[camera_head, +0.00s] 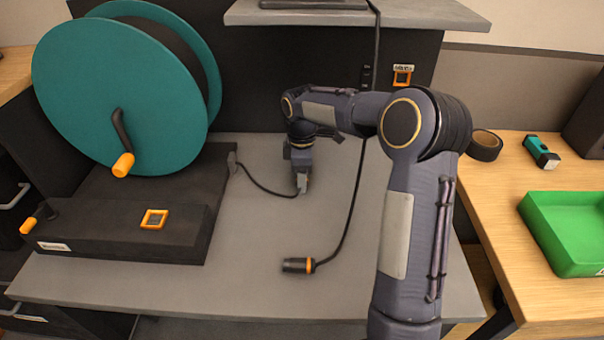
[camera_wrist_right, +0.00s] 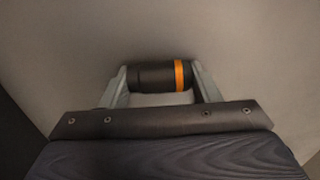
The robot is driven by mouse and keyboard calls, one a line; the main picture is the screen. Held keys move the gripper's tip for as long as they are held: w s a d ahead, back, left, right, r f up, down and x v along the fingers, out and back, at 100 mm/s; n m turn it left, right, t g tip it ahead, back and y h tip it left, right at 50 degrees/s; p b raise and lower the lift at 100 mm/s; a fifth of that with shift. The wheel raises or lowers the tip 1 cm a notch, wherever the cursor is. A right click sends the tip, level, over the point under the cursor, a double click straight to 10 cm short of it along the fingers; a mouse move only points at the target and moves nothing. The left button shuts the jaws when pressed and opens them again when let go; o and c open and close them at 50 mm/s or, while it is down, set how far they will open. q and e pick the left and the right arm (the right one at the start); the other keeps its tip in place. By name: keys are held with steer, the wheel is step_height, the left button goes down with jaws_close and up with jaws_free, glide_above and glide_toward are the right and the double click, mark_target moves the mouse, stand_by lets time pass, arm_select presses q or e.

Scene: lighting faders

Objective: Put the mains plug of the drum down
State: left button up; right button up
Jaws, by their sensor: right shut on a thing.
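The drum (camera_head: 120,95) is a large teal reel on a black base (camera_head: 110,220) at the left of the grey table. A thin black cable (camera_head: 262,186) runs from the base's right side to my right gripper (camera_head: 302,186). In the right wrist view, the jaws of this gripper (camera_wrist_right: 160,80) are shut on the mains plug (camera_wrist_right: 152,77), a black cylinder with an orange ring. It lies crosswise between the fingers, low over the grey surface; whether it touches is unclear. In the head view the plug is mostly hidden by the gripper. My left gripper is out of view.
Another black connector with an orange end (camera_head: 298,265) lies on the grey table (camera_head: 240,295), its cable rising to the shelf (camera_head: 400,15). At right, a wooden bench (camera_head: 500,220) holds a green tray (camera_head: 560,262) and a tape roll (camera_head: 486,143). The table's front is mostly clear.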

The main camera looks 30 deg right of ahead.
steer(key=shift+s+f, duration=0.15)
steer(key=shift+f, duration=0.4)
steer(key=o, duration=1)
steer(key=shift+f, duration=0.2)
step_height(320, 180, up, 9)
steer(key=shift+f+p, duration=0.2)
steer(key=shift+p, duration=0.5)
steer(key=s+a+r+m+t+y, duration=0.1)
steer(key=s+a+r+m, duration=0.15)
steer(key=s, duration=0.45)
steer(key=s+a+r+m+t+y, duration=0.1)
steer(key=s+r+m+t, duration=0.2)
steer(key=s, duration=0.4)
steer(key=s+a+f+m+y, duration=0.1)
steer(key=s+a+f+m, duration=0.1)
steer(key=s+a+m, duration=0.2)
steer(key=s+a+f+m+t, duration=0.1)
steer(key=s+a+f+m, duration=0.2)
steer(key=s, duration=0.8)
steer(key=shift+a+m+t+y, duration=0.3)
steer(key=shift+a+m+y, duration=0.15)
steer(key=shift+m, duration=0.1)
